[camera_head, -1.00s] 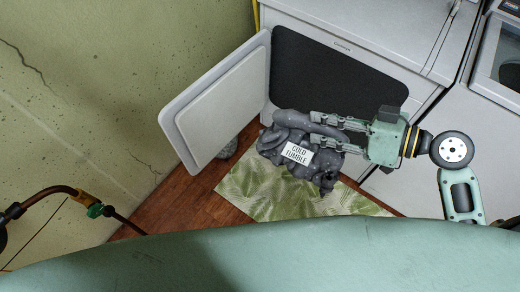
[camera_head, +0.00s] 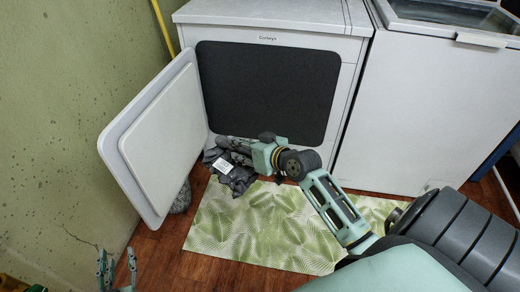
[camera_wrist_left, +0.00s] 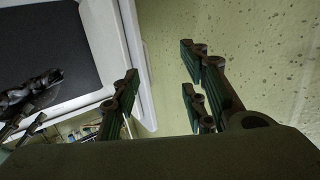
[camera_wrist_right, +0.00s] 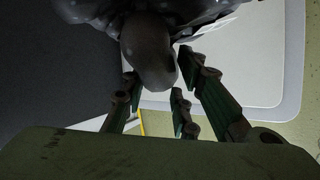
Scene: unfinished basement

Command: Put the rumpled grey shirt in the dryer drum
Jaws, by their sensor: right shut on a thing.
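The rumpled grey shirt (camera_head: 240,182) hangs in front of the lower left of the dryer's dark opening (camera_head: 270,85), beside the open door. It bears a white label. My right gripper (camera_head: 226,143) is shut on it; in the right wrist view a grey fold (camera_wrist_right: 150,55) lies between the fingers (camera_wrist_right: 158,85).
The white dryer door (camera_head: 160,140) stands open to the left, near the green wall (camera_head: 60,110). A grey rounded object (camera_head: 182,198) sits on the floor by it. A leaf-patterned mat (camera_head: 260,230) lies in front. A white chest appliance (camera_head: 430,110) stands at right.

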